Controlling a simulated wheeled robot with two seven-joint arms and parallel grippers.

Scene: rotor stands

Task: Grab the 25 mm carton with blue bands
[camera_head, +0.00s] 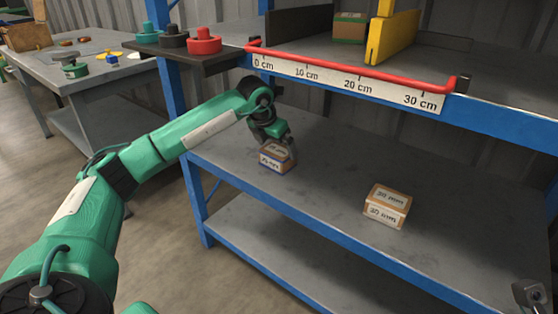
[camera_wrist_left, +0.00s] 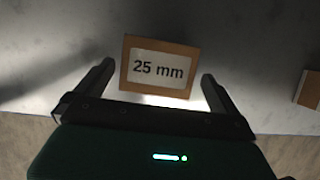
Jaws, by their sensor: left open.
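The carton with blue bands (camera_head: 273,161) sits on the middle shelf of the blue rack, towards its left end. In the left wrist view its top (camera_wrist_left: 160,67) carries a white label reading "25 mm". My left gripper (camera_head: 272,133) is just above and behind the carton in the head view. In the left wrist view my left gripper (camera_wrist_left: 155,85) is open, with one finger on each side of the carton's near part and small gaps to it.
A second carton with orange-brown bands (camera_head: 388,205) stands to the right on the same shelf (camera_head: 330,180); its edge shows in the left wrist view (camera_wrist_left: 308,90). A red rail (camera_head: 350,68) and ruler strip front the upper shelf. A grey workbench (camera_head: 85,75) stands at left.

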